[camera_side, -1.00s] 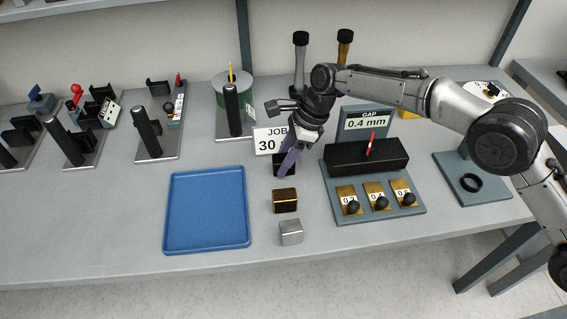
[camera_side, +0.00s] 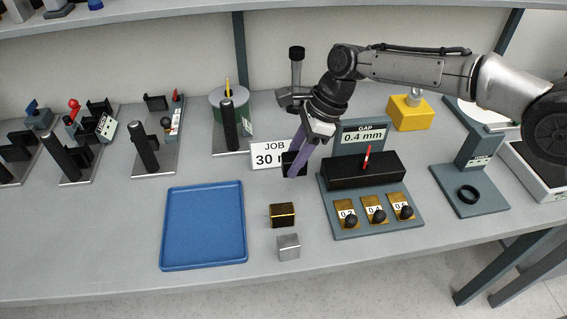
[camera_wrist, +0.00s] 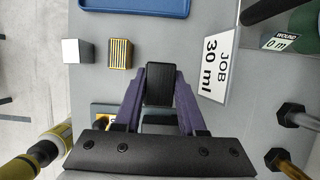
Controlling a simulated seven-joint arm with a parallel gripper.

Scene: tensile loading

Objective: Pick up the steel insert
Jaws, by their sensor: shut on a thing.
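A black block (camera_wrist: 160,85) is between the purple fingers of my gripper (camera_wrist: 159,73) in the wrist view. My gripper (camera_side: 295,170) is shut on it; in the side view the fingers partly hide the block, beside the JOB card. A plain silver, steel-looking block (camera_side: 288,246) stands on the bench nearer the front, apart from my gripper. It also shows at the upper left of the wrist view (camera_wrist: 78,50). A brass-and-black striped block (camera_side: 282,215) stands just behind the silver one.
A blue tray (camera_side: 204,264) lies empty to the left. The JOB 30 card (camera_side: 266,155) stands close by my gripper. A GAP 0.4 mm fixture (camera_side: 377,219) with a black bar stands close on the right. Posts on plates (camera_side: 146,150) stand at the back left.

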